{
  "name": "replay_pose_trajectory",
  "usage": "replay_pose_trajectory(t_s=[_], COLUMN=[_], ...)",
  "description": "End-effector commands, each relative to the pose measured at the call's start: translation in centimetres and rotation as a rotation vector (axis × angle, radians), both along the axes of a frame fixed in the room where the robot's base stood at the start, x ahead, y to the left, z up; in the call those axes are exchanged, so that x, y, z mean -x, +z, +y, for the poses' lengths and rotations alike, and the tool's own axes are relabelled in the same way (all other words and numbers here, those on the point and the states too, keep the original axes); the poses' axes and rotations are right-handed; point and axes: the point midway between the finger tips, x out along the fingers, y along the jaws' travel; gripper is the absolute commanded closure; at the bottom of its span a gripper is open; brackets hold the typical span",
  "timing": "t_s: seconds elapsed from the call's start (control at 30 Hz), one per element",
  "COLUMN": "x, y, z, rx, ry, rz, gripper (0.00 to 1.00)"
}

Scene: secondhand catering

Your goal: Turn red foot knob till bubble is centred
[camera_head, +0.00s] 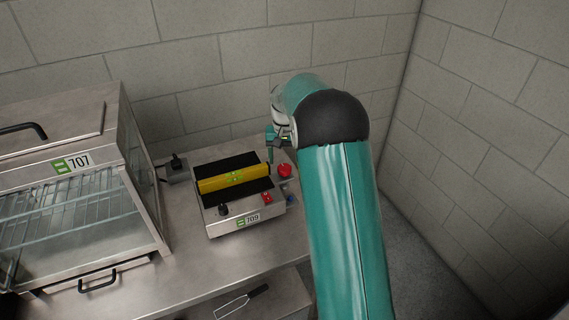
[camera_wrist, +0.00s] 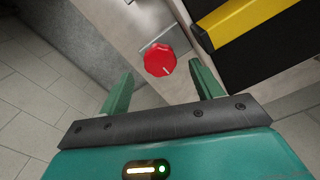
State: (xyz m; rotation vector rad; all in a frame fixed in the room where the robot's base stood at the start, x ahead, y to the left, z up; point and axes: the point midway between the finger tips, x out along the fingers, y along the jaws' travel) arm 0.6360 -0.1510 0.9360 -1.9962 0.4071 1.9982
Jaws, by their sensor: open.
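The red foot knob (camera_head: 285,170) sits at the right side of a small steel appliance (camera_head: 226,227) with a black top. In the wrist view the knob (camera_wrist: 159,60) is a ridged red disc with a pale mark near its lower right edge. A yellow spirit level (camera_head: 234,178) lies across the black top; its green vial is near its middle, but the bubble is too small to place. My gripper (camera_wrist: 163,88) is open, its two green fingers pointing towards the knob, with the knob just beyond the tips and between their lines. Nothing is held.
A glass-fronted steel cabinet (camera_head: 83,190) labelled 707 stands at the left on the steel counter (camera_head: 185,262). A black-handled utensil (camera_head: 240,300) lies on a lower surface. Block walls (camera_head: 215,60) close the back and right.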

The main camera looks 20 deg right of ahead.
Motion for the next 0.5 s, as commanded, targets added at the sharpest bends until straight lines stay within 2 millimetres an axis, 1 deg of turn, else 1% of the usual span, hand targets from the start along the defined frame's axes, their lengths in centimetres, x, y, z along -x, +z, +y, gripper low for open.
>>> replay_pose_trajectory(t_s=[0.03,0.1,0.3,0.4,0.5], x=[-0.1,-0.1,-0.1,0.0,0.0], y=[1.3,2.9,7.1,8.8,9.8], z=[0.0,0.0,0.0,-0.1,-0.1], rx=[0.001,0.001,0.002,0.001,0.001], ry=[0.000,0.000,0.000,0.000,0.000], rz=[-0.005,-0.005,-0.004,-0.003,-0.002], gripper=[0.35,0.35,0.35,0.35,0.35])
